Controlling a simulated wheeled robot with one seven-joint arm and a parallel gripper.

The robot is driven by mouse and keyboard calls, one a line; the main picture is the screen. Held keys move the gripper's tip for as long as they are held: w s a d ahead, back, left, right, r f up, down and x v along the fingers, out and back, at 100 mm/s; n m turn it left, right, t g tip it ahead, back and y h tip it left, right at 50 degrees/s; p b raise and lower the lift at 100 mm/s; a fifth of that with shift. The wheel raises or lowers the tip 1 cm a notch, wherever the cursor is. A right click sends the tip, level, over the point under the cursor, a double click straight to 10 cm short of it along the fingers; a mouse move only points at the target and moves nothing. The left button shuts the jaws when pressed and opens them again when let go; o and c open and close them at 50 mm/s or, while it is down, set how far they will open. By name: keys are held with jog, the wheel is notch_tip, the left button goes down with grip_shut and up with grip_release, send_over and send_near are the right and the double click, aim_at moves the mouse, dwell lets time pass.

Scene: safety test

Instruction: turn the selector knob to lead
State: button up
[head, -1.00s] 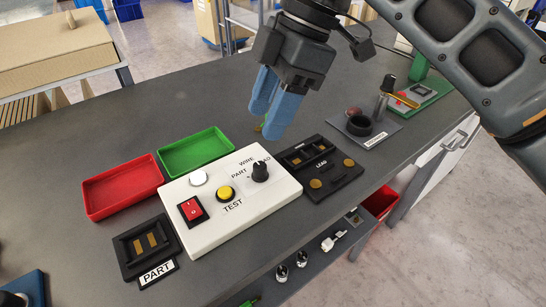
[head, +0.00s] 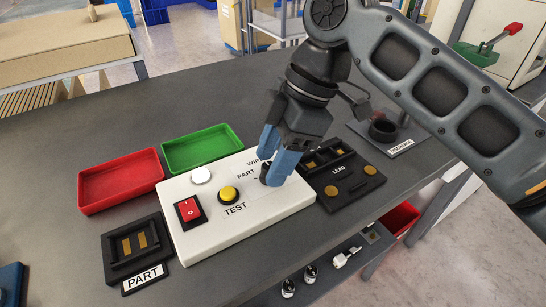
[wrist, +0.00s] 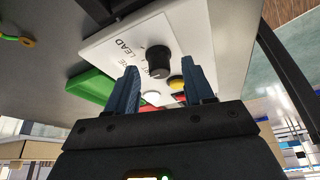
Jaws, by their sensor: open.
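The white tester box (head: 185,240) sits on the grey bench. Its black selector knob (wrist: 158,62) stands on the box top, with the labels WIRE, PART and LEAD around it. In the head view my blue fingers largely cover the knob and the LEAD label. My gripper (head: 270,168) is open and low over the knob. In the wrist view the knob shows between the two fingertips, with a gap on either side, so the fingers are not closed on it. I cannot tell which label the knob points to. The LEAD label (wrist: 124,46) is readable in the wrist view.
The box also bears a yellow TEST button (head: 228,194), a red rocker switch (head: 188,210) and a white round lamp or button (head: 201,175). The black LEAD fixture (head: 360,190) is close on the right. Red (head: 82,192) and green (head: 168,158) trays are behind; the PART fixture (head: 112,262) is front left.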

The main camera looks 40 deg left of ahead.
jog(key=shift+s+f, duration=0.1)
jog(key=shift+f, duration=0.15)
grip_shut()
dwell(0.3)
